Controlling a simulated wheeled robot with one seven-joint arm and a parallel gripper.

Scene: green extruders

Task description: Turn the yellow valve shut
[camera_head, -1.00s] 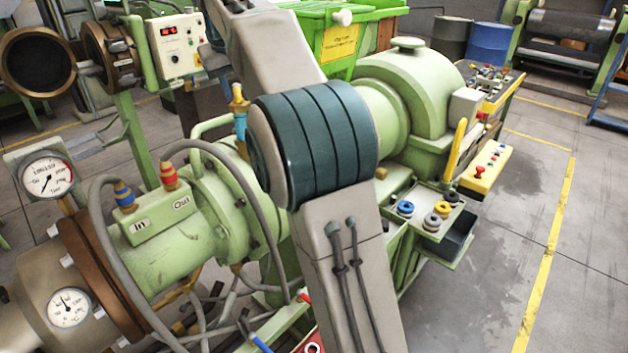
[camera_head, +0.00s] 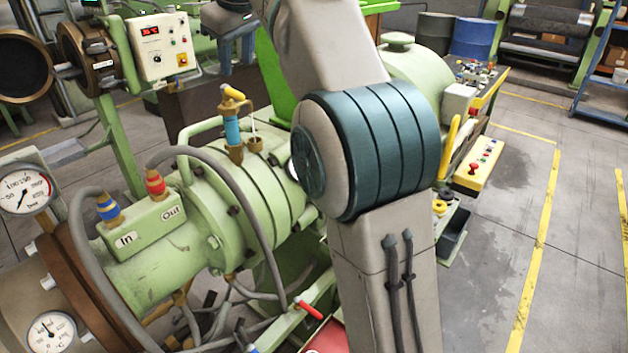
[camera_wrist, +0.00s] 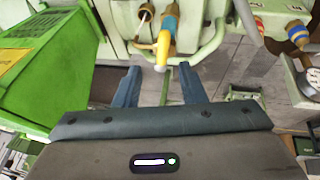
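The yellow valve handle (camera_head: 232,92) sits on top of a blue and brass valve body (camera_head: 233,130) on the green extruder barrel (camera_head: 255,185). In the wrist view the yellow handle (camera_wrist: 163,48) points toward my gripper, just beyond the fingertips and roughly between them. My gripper (camera_wrist: 159,72) is open and empty, its two dark fingers spread wide. In the head view my gripper (camera_head: 237,66) hangs above and close behind the valve. No contact between finger and handle is visible.
My arm hides part of the extruder in the head view. A green bin (camera_wrist: 50,70) stands left in the wrist view. Hoses run from the In/Out block (camera_head: 150,220). A control box (camera_head: 163,48) stands at upper left. Open floor (camera_head: 510,220) lies at right.

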